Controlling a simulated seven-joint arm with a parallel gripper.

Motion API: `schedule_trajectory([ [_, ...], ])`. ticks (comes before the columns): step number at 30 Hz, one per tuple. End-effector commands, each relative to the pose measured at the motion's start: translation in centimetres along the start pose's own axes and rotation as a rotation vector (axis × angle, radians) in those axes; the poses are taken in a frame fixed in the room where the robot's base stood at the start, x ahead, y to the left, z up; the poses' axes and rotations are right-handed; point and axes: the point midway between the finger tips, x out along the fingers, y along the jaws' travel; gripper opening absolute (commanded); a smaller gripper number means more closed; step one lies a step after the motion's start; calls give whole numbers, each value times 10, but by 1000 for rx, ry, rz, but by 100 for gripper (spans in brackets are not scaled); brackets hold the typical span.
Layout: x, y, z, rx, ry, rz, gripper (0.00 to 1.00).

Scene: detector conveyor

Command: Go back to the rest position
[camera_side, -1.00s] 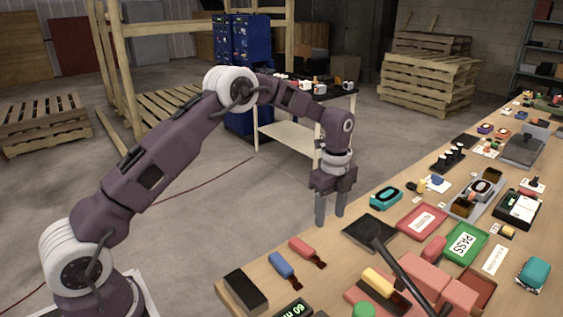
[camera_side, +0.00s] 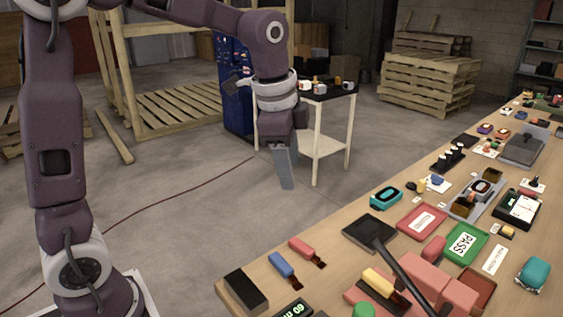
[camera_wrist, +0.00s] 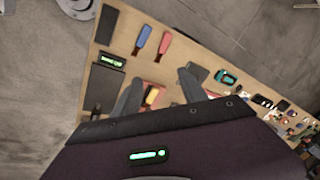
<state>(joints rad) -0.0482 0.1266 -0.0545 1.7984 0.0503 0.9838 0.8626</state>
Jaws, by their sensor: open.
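My gripper (camera_side: 284,168) hangs in the air left of the long wooden table (camera_side: 245,267), over the grey floor, with its fingers pointing down. In the side view the two fingers overlap, so the gap between them is hidden. In the wrist view my gripper (camera_wrist: 157,92) shows its two fingers well apart, with nothing between them, so it is open and empty.
The table carries several items: a black box (camera_side: 246,290), blue (camera_side: 281,265) and red (camera_side: 301,248) handled brushes, a teal device (camera_side: 386,196), a red tray (camera_side: 422,222) and a green PASS tray (camera_side: 464,243). A white-legged cart (camera_side: 318,142) stands behind my gripper.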

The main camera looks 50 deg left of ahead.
Motion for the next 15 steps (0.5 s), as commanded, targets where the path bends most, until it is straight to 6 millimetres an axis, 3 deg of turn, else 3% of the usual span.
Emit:
schedule_trajectory([
  [8,-26,27,20,-147,32,-35,50],
  [12,-56,85,64,-440,112,-81,50],
  [15,-60,125,95,-655,179,-94,50],
])
